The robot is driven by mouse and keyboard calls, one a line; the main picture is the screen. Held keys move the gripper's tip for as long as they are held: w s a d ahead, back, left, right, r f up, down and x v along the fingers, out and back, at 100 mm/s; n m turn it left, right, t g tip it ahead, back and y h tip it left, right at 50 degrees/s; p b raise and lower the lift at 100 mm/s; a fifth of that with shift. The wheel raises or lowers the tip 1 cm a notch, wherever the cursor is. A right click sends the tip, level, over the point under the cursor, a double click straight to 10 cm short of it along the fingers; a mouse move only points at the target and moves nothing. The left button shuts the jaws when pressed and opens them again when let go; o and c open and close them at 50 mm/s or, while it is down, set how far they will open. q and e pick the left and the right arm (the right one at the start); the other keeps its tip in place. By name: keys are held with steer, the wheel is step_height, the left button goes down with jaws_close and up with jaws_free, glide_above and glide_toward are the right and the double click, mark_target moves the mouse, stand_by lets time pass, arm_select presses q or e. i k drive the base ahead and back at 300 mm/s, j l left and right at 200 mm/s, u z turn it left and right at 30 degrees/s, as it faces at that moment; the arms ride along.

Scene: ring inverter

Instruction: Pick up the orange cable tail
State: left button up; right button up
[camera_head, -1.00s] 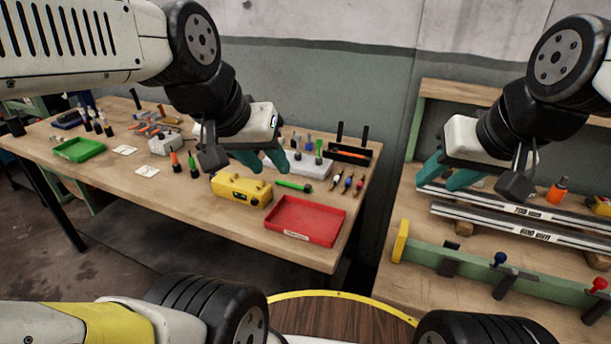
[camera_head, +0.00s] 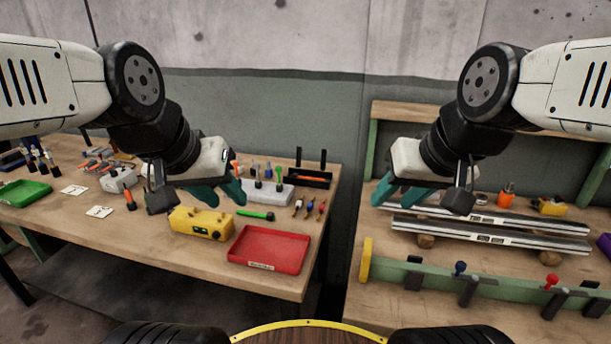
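I cannot tell for sure which thing is the orange cable tail. Several small coloured pieces (camera_head: 309,208) lie in a row near the right end of the left table. An orange-handled tool (camera_head: 129,199) stands on that table further left, and an orange item lies in the black tray (camera_head: 312,182). My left gripper (camera_head: 216,193) has teal fingers spread apart and empty, in front of the left table, above the yellow box in the picture. My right gripper (camera_head: 399,194) is also open and empty, in front of the right bench.
The left table (camera_head: 150,235) holds a yellow box (camera_head: 201,223), a red tray (camera_head: 268,248), a green tray (camera_head: 24,193) and a green marker (camera_head: 256,215). The right bench (camera_head: 385,325) holds silver rails (camera_head: 490,233), an orange bottle (camera_head: 506,196) and a green bar with knobs. A gap separates them.

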mark_target(295, 174)
steer(key=i+j+u, duration=0.1)
steer(key=u, duration=0.3)
steer(key=i+j+u, duration=0.1)
steer(key=u, duration=0.35)
steer(key=i+u, duration=0.2)
steer(key=u, duration=0.2)
